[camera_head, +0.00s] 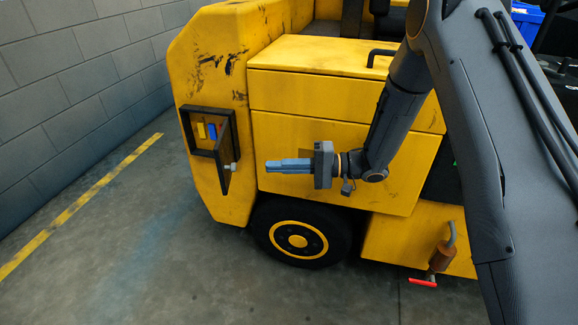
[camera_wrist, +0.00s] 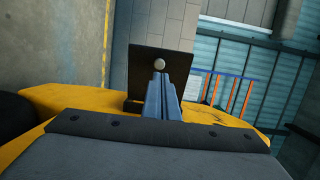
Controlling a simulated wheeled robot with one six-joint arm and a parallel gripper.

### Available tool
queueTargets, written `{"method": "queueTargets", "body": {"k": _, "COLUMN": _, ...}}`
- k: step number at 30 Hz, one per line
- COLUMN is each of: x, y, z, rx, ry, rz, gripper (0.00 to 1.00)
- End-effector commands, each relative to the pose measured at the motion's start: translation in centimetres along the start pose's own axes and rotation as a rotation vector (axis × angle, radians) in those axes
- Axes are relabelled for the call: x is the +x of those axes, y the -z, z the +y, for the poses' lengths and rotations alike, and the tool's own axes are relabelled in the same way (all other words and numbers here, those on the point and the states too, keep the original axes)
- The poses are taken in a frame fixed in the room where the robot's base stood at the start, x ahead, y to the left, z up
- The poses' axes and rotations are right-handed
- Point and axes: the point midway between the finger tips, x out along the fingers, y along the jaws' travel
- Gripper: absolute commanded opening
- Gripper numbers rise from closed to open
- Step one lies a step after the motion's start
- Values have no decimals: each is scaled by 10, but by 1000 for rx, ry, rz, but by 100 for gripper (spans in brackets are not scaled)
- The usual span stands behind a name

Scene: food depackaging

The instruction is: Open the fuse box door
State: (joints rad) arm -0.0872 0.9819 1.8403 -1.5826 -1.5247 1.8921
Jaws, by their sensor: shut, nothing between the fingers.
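The fuse box (camera_head: 187,130) is a dark frame on the yellow vehicle's side, at left in the head view. Its door (camera_head: 227,150) stands swung outward, so the inside shows, with a yellow and a blue block. A pale round knob (camera_head: 235,167) is on the door. My gripper (camera_head: 270,166) is shut and empty, pointing left toward the door, with a visible gap to the knob. In the wrist view the shut fingers (camera_wrist: 159,78) point at the dark door panel (camera_wrist: 142,67), with the knob (camera_wrist: 159,63) just above the fingertips.
The yellow vehicle (camera_head: 320,95) fills the middle, with a wheel (camera_head: 298,240) below my gripper. A red-tipped lever (camera_head: 423,282) hangs at lower right. A grey block wall (camera_head: 80,80) stands at left; the floor between it and the vehicle is clear.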

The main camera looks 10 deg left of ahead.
Motion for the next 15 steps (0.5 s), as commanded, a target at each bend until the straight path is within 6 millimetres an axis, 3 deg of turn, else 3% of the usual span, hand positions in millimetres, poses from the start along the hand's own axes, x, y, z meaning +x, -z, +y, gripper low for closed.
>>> {"method": "queueTargets", "body": {"k": 7, "x": 50, "y": -2, "z": 0, "rx": -2, "ry": 0, "rz": -6, "gripper": 0}}
{"method": "queueTargets", "body": {"k": 15, "x": 77, "y": -2, "z": 0, "rx": -2, "ry": 1, "rz": -5, "gripper": 0}}
